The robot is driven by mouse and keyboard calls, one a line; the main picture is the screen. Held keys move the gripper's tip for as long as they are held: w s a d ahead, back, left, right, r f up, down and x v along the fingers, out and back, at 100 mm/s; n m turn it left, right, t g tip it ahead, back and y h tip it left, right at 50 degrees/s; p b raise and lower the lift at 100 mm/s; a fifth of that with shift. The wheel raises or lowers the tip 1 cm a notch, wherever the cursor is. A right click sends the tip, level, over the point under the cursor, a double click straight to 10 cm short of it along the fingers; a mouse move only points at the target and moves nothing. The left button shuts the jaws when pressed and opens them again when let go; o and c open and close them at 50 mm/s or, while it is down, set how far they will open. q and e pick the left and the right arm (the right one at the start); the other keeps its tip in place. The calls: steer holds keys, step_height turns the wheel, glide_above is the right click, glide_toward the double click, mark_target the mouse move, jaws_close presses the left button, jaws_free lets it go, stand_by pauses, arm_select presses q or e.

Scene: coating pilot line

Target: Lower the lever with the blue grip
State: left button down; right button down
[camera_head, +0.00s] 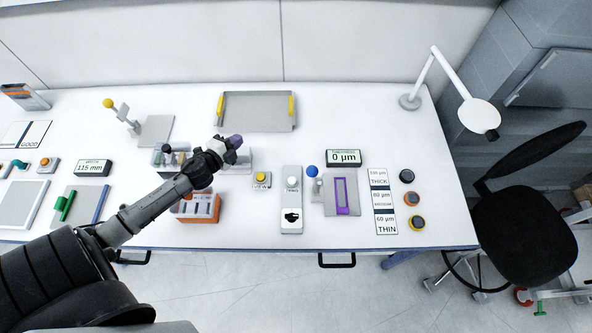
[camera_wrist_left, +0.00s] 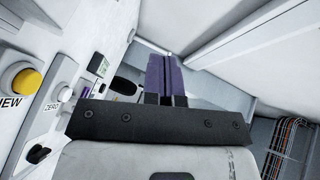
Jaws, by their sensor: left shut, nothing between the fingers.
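The lever with the blue grip (camera_head: 312,171) stands upright at the left edge of a small grey plate (camera_head: 353,203) on the right half of the bench. A purple frame (camera_head: 342,195) lies on that plate. My left gripper (camera_head: 235,141) is above the bench, left of the blue grip and apart from it. Its purple fingers (camera_wrist_left: 166,78) are shut with nothing between them in the left wrist view. The blue grip cannot be made out in the left wrist view. My right gripper is not in view.
A yellow button (camera_head: 261,177) and a white button (camera_head: 292,182) lie between my gripper and the lever. A 0 µm display (camera_head: 344,158) stands behind the plate. A lamp (camera_head: 470,112) overhangs the right end. Another lever has a yellow knob (camera_head: 108,103).

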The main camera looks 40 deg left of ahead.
arm_select(q)
steer(key=s+d+m+g+h, duration=0.2)
steer(key=s+d+m+h, duration=0.3)
steer(key=d+m+h, duration=0.7)
steer(key=r+m+h, duration=0.1)
steer(key=h, duration=0.2)
steer(key=shift+g, duration=0.3)
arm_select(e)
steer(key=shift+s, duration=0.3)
arm_select(q)
steer(key=shift+w, duration=0.1)
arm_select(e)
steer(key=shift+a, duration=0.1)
